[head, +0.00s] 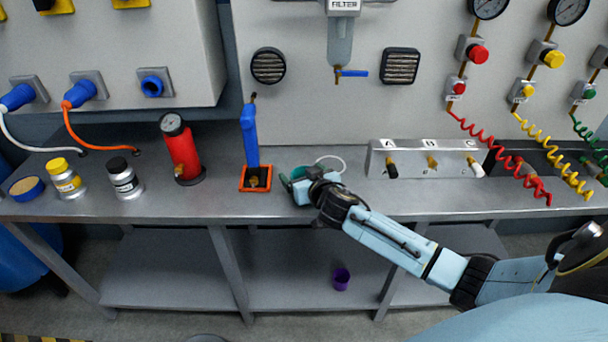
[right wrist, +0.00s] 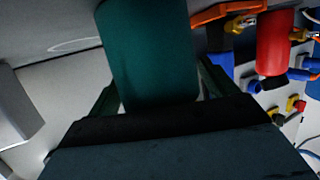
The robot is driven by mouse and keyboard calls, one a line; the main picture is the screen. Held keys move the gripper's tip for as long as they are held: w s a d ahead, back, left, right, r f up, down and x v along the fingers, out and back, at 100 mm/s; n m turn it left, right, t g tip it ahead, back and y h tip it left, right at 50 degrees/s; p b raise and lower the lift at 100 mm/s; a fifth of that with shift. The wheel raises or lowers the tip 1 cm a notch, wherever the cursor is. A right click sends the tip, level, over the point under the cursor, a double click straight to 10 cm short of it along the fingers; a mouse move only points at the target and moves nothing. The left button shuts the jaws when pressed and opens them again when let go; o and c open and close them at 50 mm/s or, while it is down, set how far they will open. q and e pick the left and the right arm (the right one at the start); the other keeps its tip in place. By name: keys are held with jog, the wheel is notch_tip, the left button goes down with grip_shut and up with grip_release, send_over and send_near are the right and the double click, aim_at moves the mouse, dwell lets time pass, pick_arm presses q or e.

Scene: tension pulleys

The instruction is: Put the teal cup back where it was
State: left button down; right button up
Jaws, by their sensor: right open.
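The teal cup (head: 298,173) is on the bench top near its front, right of the orange-framed stand, and mostly hidden by my right gripper in the head view. In the right wrist view the teal cup (right wrist: 150,50) fills the space between the fingers. My right gripper (head: 299,185) is open, with one finger on each side of the cup. Whether the fingers touch it, I cannot tell. A thin white ring (head: 342,160) lies on the bench just behind and right of the cup, and also shows in the right wrist view (right wrist: 75,45). My left gripper is not in view.
An orange-framed stand with a blue handle (head: 250,140) is close left of the gripper. A red cylinder with a gauge (head: 182,150) stands farther left. A metal block (head: 425,158) with fittings is on the right. A purple cup (head: 341,278) is on the lower shelf.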

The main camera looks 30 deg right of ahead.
jog(key=shift+r, duration=0.2)
jog(key=shift+s, duration=0.25)
jog(key=p+v, duration=0.1)
jog(key=v, duration=1)
jog(key=shift+s+p, duration=0.25)
jog(key=shift+p, duration=0.15)
jog(key=shift+r, duration=0.15)
jog(key=s+a+f+n+g+y, duration=0.15)
jog(key=a+f, duration=0.25)
jog(key=f, duration=0.4)
jog(key=s+a+f+n+g+y, duration=0.1)
jog(key=s+a+f, duration=0.25)
jog(key=f, duration=0.35)
jog(key=s+f+g, duration=0.3)
jog(key=s+f, duration=0.3)
jog(key=f, duration=0.7)
jog(key=s+f+g, duration=0.2)
jog(key=s+f, duration=0.4)
jog(key=s, duration=0.4)
jog(key=s+f+n+g, duration=0.1)
jog(key=s+f+g, duration=0.2)
jog(key=s, duration=0.7)
jog(key=s+f+g, duration=0.3)
jog(key=s+f, duration=0.5)
jog(key=s, duration=0.2)
jog(key=shift+s+f+n, duration=0.35)
jog(key=shift+s, duration=0.05)
